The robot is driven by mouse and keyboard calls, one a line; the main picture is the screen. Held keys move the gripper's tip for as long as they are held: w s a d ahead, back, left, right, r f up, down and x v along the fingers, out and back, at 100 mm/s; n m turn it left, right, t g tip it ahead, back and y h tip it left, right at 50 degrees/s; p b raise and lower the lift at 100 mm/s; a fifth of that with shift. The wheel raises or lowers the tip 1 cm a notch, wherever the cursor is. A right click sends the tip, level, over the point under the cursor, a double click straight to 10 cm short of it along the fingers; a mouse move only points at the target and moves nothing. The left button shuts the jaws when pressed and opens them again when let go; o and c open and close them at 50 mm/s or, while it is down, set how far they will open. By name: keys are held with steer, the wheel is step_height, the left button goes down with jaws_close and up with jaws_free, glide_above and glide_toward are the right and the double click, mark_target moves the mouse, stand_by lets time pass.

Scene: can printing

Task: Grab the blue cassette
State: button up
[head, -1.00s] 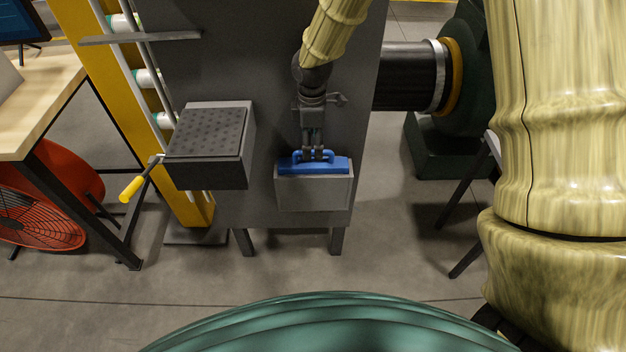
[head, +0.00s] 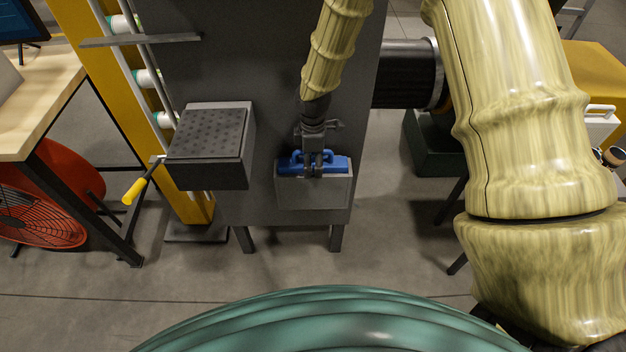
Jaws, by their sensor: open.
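The blue cassette (head: 341,163) sits in a small grey holder (head: 330,193) on the front of the dark grey machine. Its upper part with a raised handle shows above the holder's rim; the rest is hidden inside. My gripper (head: 315,172) is open and points down in front of the cassette's middle. Its fingers overlap the cassette and the holder's top edge in the picture. I cannot tell whether they touch the cassette.
A perforated dark box (head: 208,138) sticks out from the machine left of the holder. A yellow-handled crank (head: 134,190) is beside it. A wooden table (head: 35,110) and a red fan (head: 45,210) stand at left. The floor in front is clear.

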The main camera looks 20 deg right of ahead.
jaws_close()
stand_by(0.3)
